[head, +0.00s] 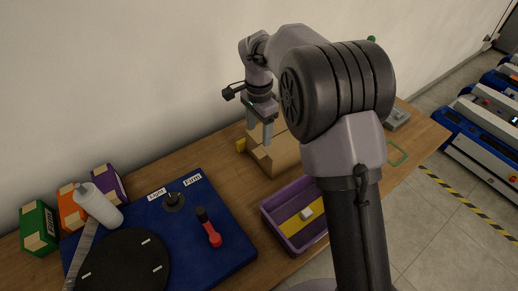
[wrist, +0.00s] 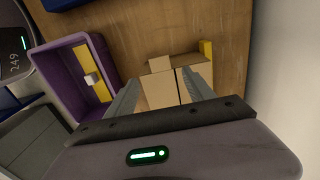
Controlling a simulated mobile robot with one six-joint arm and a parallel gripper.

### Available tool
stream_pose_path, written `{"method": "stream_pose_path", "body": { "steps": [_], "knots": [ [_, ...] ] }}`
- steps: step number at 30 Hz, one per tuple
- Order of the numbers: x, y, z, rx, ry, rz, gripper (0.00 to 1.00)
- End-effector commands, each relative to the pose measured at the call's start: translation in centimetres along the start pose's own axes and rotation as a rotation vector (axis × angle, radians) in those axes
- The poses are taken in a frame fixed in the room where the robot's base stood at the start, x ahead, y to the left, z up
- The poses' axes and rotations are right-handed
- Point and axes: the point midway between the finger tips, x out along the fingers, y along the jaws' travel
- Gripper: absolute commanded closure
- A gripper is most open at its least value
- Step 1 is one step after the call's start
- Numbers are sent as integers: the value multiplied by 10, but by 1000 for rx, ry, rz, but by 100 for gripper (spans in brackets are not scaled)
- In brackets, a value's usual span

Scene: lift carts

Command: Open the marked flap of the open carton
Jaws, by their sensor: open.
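The brown carton (head: 268,160) stands on the wooden table below my gripper (head: 260,130). It also shows in the wrist view (wrist: 160,92), with a seam across its top and a small tan flap (wrist: 159,64) sticking out at one edge. A yellow piece (wrist: 206,50) is at the carton's corner; it also shows left of the carton in the head view (head: 241,145). I cannot tell whether it is the marked flap. My gripper (wrist: 160,80) is open, with its fingers on either side of the carton top in the wrist view. Contact cannot be told.
A purple tray (head: 268,216) with a yellow base and a white block stands close to the carton. A blue board (head: 235,250) with a black disc and a red-and-black tool lies left.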

Motion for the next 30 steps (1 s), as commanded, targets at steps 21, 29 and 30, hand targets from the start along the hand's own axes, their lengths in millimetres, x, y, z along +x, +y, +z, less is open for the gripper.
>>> {"method": "stream_pose_path", "body": {
  "steps": [21,29,30],
  "knots": [
    [78,0,0,-1,1,-2,46],
    [78,0,0,-2,1,-2,97],
    [78,0,0,-2,1,-2,100]
  ]
}}
